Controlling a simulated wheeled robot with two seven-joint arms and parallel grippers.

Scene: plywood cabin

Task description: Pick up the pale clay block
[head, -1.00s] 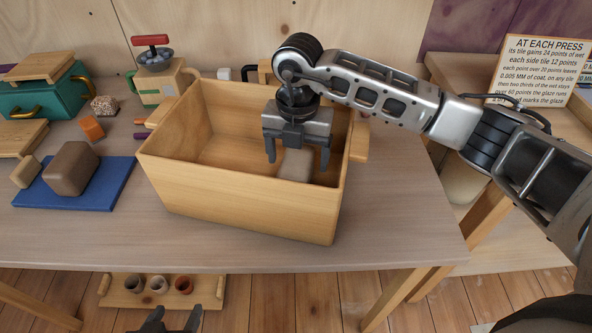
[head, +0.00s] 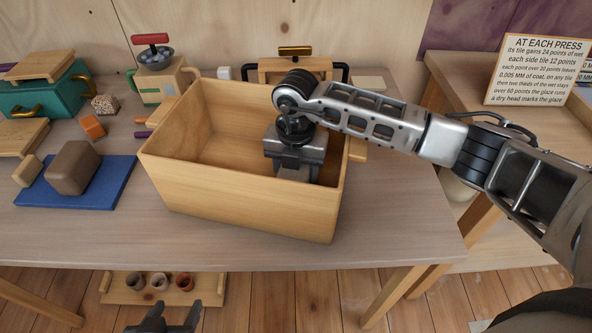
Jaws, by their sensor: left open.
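The pale clay block (head: 296,175) is inside the wooden box (head: 240,208), near its right end. Only a small part of it shows beneath my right gripper (head: 296,168), which reaches down into the box from the right. The gripper body hides most of the block, and its fingertips are too hidden to tell whether they are closed on it. My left gripper (head: 165,318) is at the bottom edge of the view, open and empty, in front of the table and well away from the block.
The box walls surround my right gripper closely. A larger brown block (head: 73,167) sits on a blue mat (head: 112,190) at the left. A teal case (head: 42,97) and a green-and-wood press (head: 160,85) stand behind. A tray of small cups (head: 205,296) lies below.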

